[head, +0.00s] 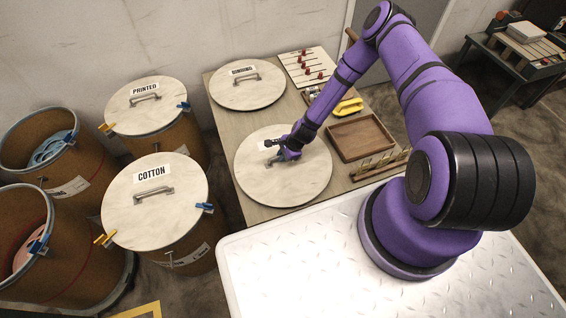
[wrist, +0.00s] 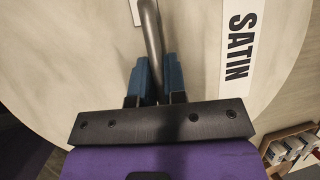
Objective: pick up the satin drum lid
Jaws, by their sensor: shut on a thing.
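The satin drum lid (head: 295,187) is a round, pale marbled disc at the table's front left. Its white SATIN label shows in the wrist view (wrist: 238,48), right of the grey bar handle (wrist: 151,30). My gripper (head: 272,150) is over the lid's middle, reaching in from the right. In the wrist view its blue-padded fingers (wrist: 155,78) are shut on the handle, one on each side. The lid looks level; I cannot tell whether it touches the table. My gripper partly hides the handle in the head view.
Another lid (head: 245,90) lies behind on the table (head: 218,118). A wooden tray (head: 361,137), a yellow-handled tool (head: 347,108) and a pegged board (head: 309,68) are to the right. Lidded PRINTED (head: 146,112) and COTTON (head: 150,215) drums stand left, beside two open drums (head: 90,165).

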